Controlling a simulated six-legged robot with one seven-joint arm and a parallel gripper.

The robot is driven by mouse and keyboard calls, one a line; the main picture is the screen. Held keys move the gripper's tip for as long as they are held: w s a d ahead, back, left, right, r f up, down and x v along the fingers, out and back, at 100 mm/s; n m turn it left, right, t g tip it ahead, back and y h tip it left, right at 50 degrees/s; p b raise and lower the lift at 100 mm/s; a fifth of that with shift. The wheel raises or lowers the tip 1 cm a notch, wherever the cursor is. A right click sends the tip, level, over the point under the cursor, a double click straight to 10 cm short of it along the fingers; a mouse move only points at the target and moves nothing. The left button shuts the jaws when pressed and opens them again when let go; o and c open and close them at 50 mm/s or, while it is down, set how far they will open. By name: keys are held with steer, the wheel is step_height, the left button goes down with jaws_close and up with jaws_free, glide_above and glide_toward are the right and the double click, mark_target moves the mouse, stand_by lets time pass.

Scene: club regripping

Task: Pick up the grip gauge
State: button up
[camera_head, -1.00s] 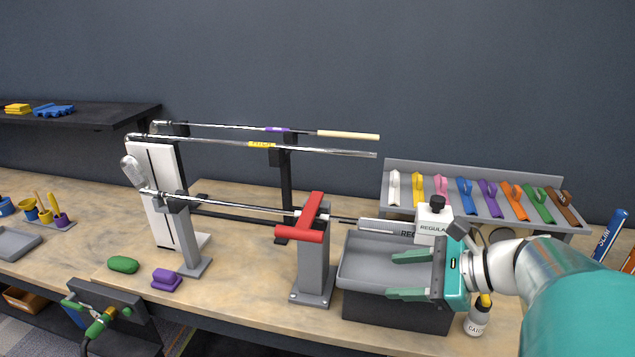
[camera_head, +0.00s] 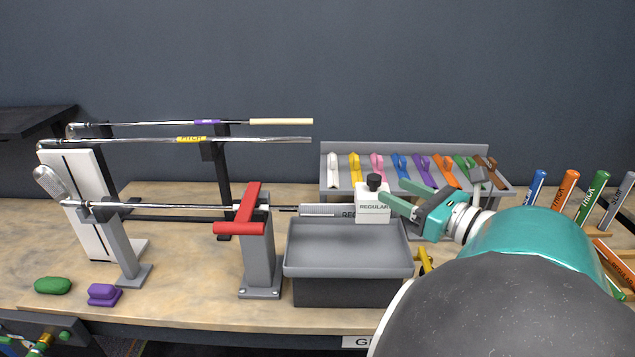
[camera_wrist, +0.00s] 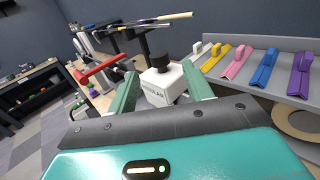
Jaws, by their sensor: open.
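A white block with a black knob on top and the word REGULAR on its front (camera_head: 373,207) appears to be the grip gauge.
The grey tray (camera_head: 347,264) stands in front of the block. A red-topped clamp post (camera_head: 258,260) holds a club shaft at left. A sloped rack of coloured grips (camera_head: 335,190) is behind. Several marker-like tubes (camera_head: 565,188) stand at right.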

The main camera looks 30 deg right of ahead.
mark_target(380, 184)
steer(key=w, duration=0.3)
steer(key=w+a, duration=0.1)
steer(key=w, duration=0.2)
steer(key=shift+w+a, duration=0.15)
steer(key=shift+w, duration=0.1)
steer(key=shift+c, duration=0.2)
jaws_close()
